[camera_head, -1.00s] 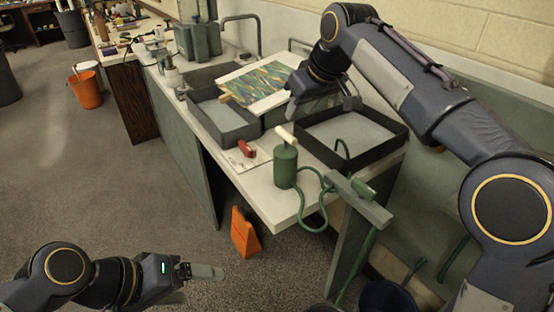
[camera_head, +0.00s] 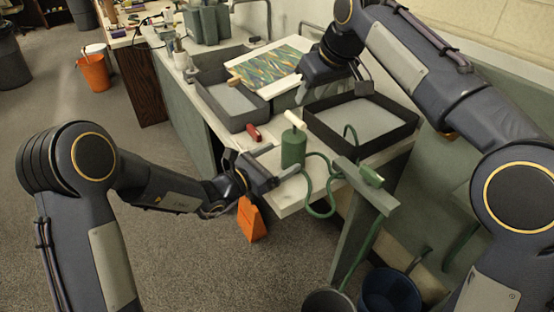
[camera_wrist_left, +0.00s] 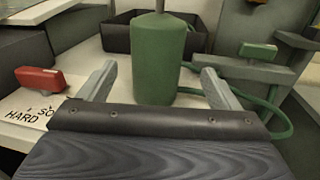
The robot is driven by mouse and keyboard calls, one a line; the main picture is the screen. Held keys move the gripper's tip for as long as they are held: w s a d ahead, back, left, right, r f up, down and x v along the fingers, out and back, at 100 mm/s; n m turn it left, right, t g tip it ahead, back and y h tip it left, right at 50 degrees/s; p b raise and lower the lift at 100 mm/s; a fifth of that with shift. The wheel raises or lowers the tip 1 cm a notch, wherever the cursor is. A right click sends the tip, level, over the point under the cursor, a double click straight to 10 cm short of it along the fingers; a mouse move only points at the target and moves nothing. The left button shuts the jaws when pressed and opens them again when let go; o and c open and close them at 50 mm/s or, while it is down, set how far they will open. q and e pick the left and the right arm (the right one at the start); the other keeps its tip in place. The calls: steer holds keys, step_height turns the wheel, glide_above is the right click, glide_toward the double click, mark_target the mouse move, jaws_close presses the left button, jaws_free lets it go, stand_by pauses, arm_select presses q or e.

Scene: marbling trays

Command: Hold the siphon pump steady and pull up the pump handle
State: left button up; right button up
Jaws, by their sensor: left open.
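The siphon pump (camera_head: 293,150) is a green cylinder standing upright on the bench corner. Its cream pump handle (camera_head: 294,119) sits low, just above the body. A green hose (camera_head: 320,210) loops from it. My left gripper (camera_head: 283,162) is open at the near left side of the pump. In the left wrist view the pump body (camera_wrist_left: 157,60) stands ahead between the two spread fingers, with no clear contact; the handle is out of that view. My right gripper (camera_head: 304,92) hangs above the trays, behind the pump and apart from it; its finger gap is not clear.
Two dark trays, one at left (camera_head: 258,117) and one at right (camera_head: 408,132), stand behind the pump. A red-handled object (camera_head: 253,133) lies on a card left of it. A grey clamp bar (camera_head: 380,197) juts out at right.

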mark_target(299, 147)
arm_select(q)
steer(key=shift+w+d+f, duration=0.15)
steer(key=shift+w+f, duration=0.1)
steer(key=shift+w, duration=0.1)
steer(key=x, duration=0.7)
steer(key=shift+w+d, duration=0.1)
steer(key=shift+w, duration=0.05)
steer(key=shift+c, duration=0.4)
steer(key=c, duration=1.1)
